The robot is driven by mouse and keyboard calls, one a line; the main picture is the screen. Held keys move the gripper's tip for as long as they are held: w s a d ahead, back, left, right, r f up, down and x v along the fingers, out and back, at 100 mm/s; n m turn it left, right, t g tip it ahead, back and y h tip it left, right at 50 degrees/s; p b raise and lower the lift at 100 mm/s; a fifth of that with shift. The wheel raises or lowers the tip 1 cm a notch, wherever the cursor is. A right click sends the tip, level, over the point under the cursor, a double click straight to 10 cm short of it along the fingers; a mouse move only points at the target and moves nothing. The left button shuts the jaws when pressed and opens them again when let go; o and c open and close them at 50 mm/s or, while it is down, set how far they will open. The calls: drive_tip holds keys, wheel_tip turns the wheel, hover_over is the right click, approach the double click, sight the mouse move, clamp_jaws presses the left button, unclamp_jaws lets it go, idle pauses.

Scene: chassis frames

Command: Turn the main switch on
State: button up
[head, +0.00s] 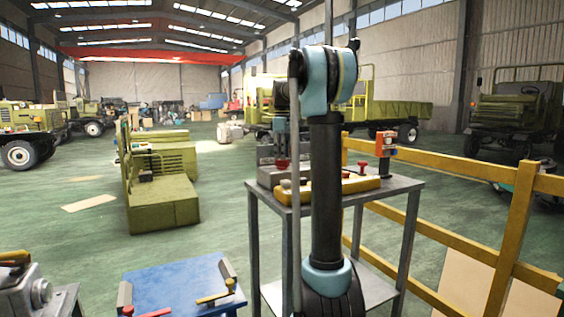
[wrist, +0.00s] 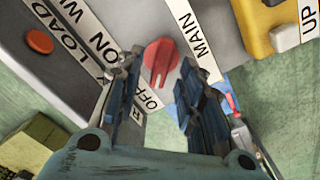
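The main switch is a red rotary knob (wrist: 160,58) on a grey panel face in the wrist view, beside a white MAIN label (wrist: 196,42). Its raised ridge points toward the OFF label (wrist: 150,98). My gripper (wrist: 161,66) is open, with one dark finger on each side of the knob in the picture. I see gaps between the fingers and the knob; whether the fingertips reach its depth I cannot tell. In the head view my gripper (head: 280,138) points down over the grey stand, above a red knob (head: 282,163). My arm hides part of the stand.
A dark box with an orange button (wrist: 39,40) and a yellow box (wrist: 262,40) flank the knob. The grey stand (head: 400,184) has a yellow railing (head: 440,236) to its right. A blue-topped table (head: 180,285) stands in front. Green floor lies left of the stand.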

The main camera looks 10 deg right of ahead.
sight(282, 164)
drive_tip(key=shift+f, duration=1.35)
